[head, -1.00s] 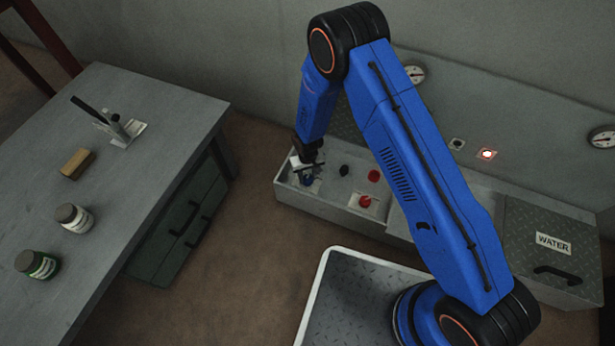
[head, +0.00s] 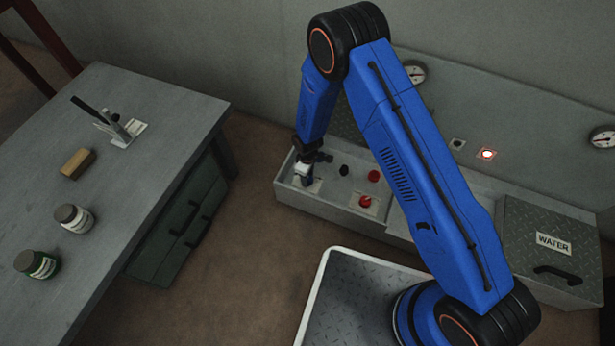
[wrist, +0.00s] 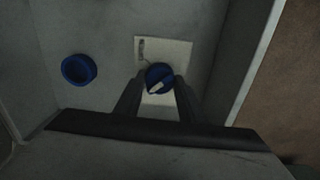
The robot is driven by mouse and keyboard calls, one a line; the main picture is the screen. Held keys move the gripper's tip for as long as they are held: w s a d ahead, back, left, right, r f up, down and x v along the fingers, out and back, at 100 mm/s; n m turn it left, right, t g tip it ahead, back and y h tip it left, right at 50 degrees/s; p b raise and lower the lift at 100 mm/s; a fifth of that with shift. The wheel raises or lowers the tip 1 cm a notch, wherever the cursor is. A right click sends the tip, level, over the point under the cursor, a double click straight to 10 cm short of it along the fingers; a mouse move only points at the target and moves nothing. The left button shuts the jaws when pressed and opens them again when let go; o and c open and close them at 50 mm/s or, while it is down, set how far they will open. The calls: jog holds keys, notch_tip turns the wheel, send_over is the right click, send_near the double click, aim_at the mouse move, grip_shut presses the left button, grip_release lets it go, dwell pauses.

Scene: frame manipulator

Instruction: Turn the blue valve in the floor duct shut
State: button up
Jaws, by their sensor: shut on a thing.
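The blue valve (wrist: 158,76) is a round knob with a pale pointer mark, set on a light plate (wrist: 178,48) in the floor duct (head: 345,207). In the wrist view my gripper (wrist: 158,84) has one finger on each side of the knob and is shut on it. The pale mark slants toward the lower left of that view. In the head view my gripper (head: 306,180) reaches down into the left end of the duct and mostly hides the blue valve.
A second blue round part (wrist: 79,69) lies left of the valve. A closed WATER lid (head: 545,265) covers the right section. A workbench (head: 140,190) stands left. Duct walls are close around my gripper.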

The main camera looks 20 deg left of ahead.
jog(key=shift+n, duration=0.3)
dwell(0.4)
jog(key=o, duration=1)
jog(key=shift+o, duration=0.2)
notch_tip(320, 180, up, 17)
jog(key=shift+r, duration=0.2)
